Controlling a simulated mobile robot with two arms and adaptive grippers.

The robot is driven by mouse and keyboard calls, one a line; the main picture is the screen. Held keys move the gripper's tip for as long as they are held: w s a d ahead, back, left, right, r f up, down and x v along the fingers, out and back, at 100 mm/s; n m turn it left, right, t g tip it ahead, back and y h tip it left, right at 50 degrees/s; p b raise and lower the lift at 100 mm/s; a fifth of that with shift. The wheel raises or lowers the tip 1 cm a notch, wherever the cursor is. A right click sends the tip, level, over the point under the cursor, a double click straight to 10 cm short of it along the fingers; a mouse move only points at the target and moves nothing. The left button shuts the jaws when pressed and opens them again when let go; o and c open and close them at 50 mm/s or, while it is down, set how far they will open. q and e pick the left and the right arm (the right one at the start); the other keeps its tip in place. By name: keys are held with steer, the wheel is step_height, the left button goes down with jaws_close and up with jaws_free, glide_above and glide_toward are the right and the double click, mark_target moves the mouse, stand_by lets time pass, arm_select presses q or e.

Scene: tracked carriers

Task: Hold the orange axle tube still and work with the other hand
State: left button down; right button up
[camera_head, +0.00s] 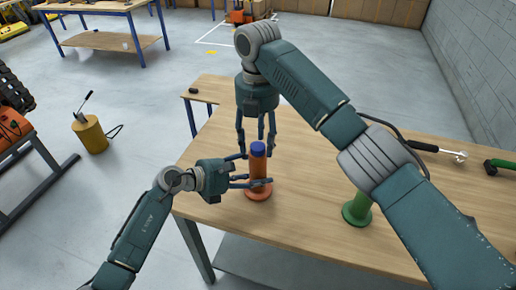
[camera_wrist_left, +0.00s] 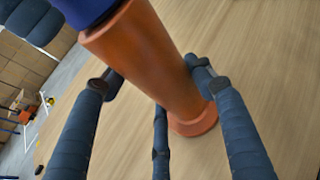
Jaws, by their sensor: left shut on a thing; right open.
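The orange axle tube (camera_head: 258,168) stands upright on its wide flange near the table's left end. A blue piece (camera_head: 257,149) sits on its top. My left gripper (camera_head: 255,181) is shut around the tube from the left; in the left wrist view its fingers lie on both sides of the orange tube (camera_wrist_left: 150,50), with the flange on the wood below. My right gripper (camera_head: 256,143) points down from above, open, its fingers spread on either side of the blue piece. Whether they touch it I cannot tell.
A green flanged part (camera_head: 357,208) stands to the right on the wooden table (camera_head: 310,215), partly behind my right arm. A silver-headed tool (camera_head: 440,151) and another green part (camera_head: 499,164) lie at the right. A small dark object (camera_head: 194,90) lies at the far left corner.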

steer(key=m, duration=1.3)
steer(key=shift+c, duration=0.3)
steer(key=c, duration=0.9)
steer(key=n, duration=0.6)
steer(key=shift+n, duration=0.3)
steer(key=n, duration=0.3)
